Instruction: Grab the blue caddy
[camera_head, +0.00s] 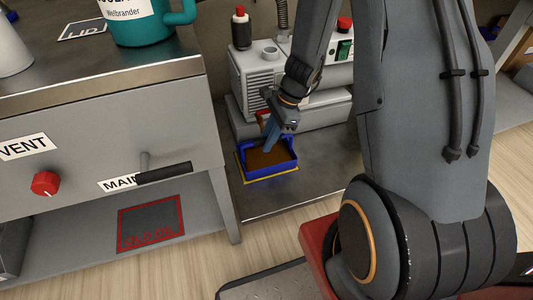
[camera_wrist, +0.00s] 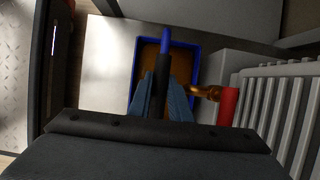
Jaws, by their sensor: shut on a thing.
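The blue caddy (camera_head: 271,171) is an open box with a brown inside, on the low grey shelf within a yellow outline. My gripper (camera_head: 271,131) reaches down over it from above. In the wrist view the caddy's blue rim (camera_wrist: 197,62) frames the brown floor, and a blue and black handle (camera_wrist: 166,40) runs across its middle. My gripper's blue-grey fingers (camera_wrist: 168,99) are shut on this handle, on both sides of its dark part. Whether the caddy touches the shelf cannot be told.
A white ribbed machine (camera_head: 262,80) stands close behind the caddy; its red-ended brass fitting (camera_wrist: 229,105) is just right of my fingers in the wrist view. A grey cabinet (camera_head: 100,130) with a red knob (camera_head: 45,183) is at the left. The shelf's front right (camera_head: 320,175) is clear.

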